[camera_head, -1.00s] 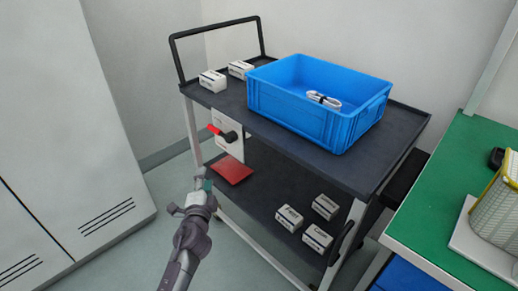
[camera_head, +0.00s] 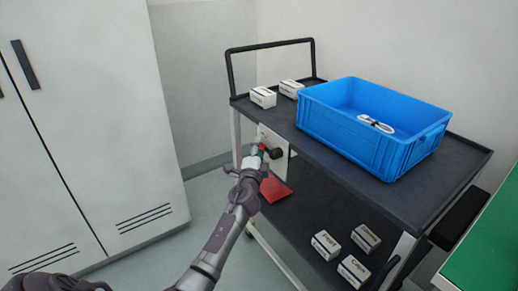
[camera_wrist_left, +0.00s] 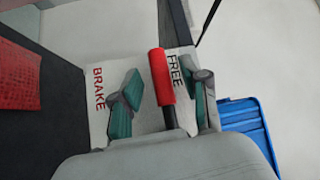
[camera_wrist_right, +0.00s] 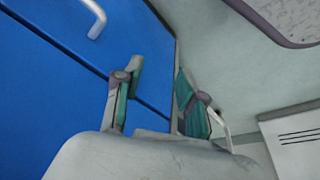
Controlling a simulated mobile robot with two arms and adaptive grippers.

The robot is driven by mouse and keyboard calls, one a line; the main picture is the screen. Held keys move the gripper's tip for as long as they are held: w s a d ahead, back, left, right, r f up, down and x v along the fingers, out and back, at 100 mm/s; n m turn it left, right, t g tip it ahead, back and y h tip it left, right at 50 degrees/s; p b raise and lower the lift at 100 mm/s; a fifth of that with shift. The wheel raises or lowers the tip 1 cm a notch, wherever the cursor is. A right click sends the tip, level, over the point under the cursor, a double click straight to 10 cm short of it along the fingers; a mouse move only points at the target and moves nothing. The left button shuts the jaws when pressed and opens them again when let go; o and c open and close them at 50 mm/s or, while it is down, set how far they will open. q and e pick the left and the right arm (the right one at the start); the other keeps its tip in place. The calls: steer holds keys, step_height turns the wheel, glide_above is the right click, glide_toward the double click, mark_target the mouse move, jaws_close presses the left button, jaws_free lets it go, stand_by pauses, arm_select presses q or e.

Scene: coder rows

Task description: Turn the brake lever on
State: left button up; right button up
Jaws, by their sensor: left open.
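The brake lever has a red handle (camera_wrist_left: 162,75) on a black stem. It is mounted on a white plate (camera_wrist_left: 100,75) marked BRAKE on the left and FREE on the right in the left wrist view. The handle points up beside the FREE mark. My left gripper (camera_wrist_left: 165,84) is open, with the handle between its fingers, closer to the right finger. In the head view my left gripper (camera_head: 256,158) is at the plate (camera_head: 272,136) on the cart's side and partly hides the lever. My right gripper (camera_wrist_right: 159,82) is open and empty in the right wrist view.
The dark cart (camera_head: 330,150) carries a blue crate (camera_head: 350,130) and small white boxes (camera_head: 263,97). A red item (camera_head: 274,188) and several boxes are on its lower shelf. A white cabinet (camera_head: 100,120) stands left, a green table (camera_head: 490,250) right. Blue panels (camera_wrist_right: 60,100) are near my right gripper.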

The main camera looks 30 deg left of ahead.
arm_select(q)
steer(key=shift+w+a+r, duration=0.1)
steer(key=shift+w+a, duration=0.1)
steer(key=shift+w, duration=0.25)
jaws_close()
